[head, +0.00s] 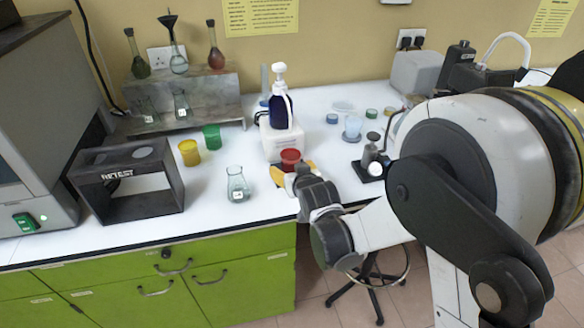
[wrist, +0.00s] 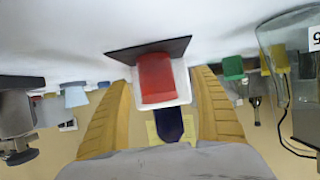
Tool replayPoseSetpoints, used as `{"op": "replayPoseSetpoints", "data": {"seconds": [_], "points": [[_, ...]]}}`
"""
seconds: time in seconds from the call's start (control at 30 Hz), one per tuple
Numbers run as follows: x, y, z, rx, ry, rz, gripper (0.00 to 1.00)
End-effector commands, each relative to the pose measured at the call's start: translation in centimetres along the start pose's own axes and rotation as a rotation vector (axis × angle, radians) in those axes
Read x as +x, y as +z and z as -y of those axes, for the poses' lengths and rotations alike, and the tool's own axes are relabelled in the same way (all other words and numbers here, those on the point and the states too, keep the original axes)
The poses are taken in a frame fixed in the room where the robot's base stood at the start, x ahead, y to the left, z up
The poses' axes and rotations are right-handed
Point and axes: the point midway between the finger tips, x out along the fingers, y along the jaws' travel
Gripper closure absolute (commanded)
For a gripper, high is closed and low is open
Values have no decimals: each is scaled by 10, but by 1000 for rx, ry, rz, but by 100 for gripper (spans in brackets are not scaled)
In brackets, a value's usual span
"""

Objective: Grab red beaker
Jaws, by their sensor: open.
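The wrist view looks upside down. In it the red beaker (wrist: 156,80) shows between the two yellow fingers, with visible gaps on both sides. It is not gripped. In the head view the wrist and fingers hide part of its lower front.
A dark blue pump bottle (head: 281,108) stands on the white box. A glass flask (head: 238,184), yellow beaker (head: 189,152) and green beaker (head: 212,137) stand to the left. A black rack (head: 130,205) is farther left. Small blue containers and a dark instrument (head: 371,160) are right.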

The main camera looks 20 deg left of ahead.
Motion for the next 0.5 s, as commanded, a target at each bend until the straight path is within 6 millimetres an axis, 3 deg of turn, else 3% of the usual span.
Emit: {"op": "replayPoseSetpoints", "data": {"seconds": [0.3,0.5], "points": [[45,4,-6,0,0,0,24],[46,1,-6,0,0,0,24]]}}
